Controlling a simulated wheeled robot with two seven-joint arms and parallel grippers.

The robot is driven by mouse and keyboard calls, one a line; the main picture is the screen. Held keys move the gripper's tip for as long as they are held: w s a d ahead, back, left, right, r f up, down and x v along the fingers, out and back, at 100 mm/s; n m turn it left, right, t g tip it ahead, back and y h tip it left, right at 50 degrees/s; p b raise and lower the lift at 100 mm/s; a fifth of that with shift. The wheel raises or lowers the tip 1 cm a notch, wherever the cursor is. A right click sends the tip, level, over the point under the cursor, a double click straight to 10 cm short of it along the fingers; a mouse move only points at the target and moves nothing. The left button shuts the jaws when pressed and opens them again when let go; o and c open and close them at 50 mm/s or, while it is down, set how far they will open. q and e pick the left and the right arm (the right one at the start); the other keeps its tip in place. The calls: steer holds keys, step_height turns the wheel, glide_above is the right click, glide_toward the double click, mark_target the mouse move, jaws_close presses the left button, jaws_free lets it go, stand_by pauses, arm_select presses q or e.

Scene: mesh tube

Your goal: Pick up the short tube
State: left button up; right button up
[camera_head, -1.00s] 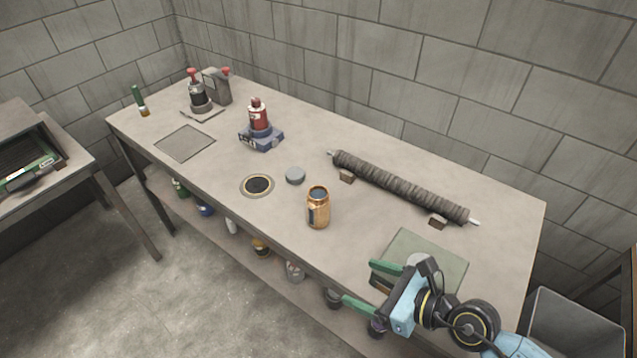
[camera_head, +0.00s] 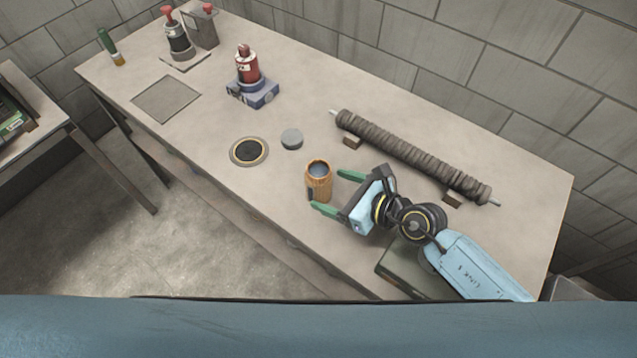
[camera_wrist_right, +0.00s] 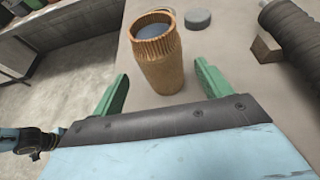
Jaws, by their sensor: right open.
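The short tube (camera_head: 318,184) is a copper-coloured ribbed cylinder with a dark hollow top, standing upright on the workbench (camera_head: 215,130). My right gripper (camera_head: 338,192) is open, its two green fingers pointing at the tube from the right. In the right wrist view the short tube (camera_wrist_right: 157,55) stands ahead of the gap between the fingers (camera_wrist_right: 162,90), roughly centred. The fingers look close to it but not closed on it. My left gripper is not in view.
A long dark wrapped roll (camera_head: 410,155) lies on small blocks behind my right arm. A grey disc (camera_head: 291,139) and a ringed round hole (camera_head: 249,151) are left of the tube. A red bottle on a blue base (camera_head: 250,78) stands farther back.

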mark_target(330, 189)
steer(key=x, duration=0.2)
steer(key=b+x, duration=0.1)
steer(key=x, duration=0.1)
steer(key=shift+w+f, duration=0.2)
steer(key=shift+f, duration=0.15)
steer(key=shift+w+a+f, duration=0.1)
steer(key=shift+w+a, duration=0.05)
steer(key=shift+a, duration=0.15)
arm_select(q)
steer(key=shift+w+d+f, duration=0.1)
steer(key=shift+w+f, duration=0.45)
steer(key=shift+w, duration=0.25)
arm_select(e)
steer(key=c, duration=1.1)
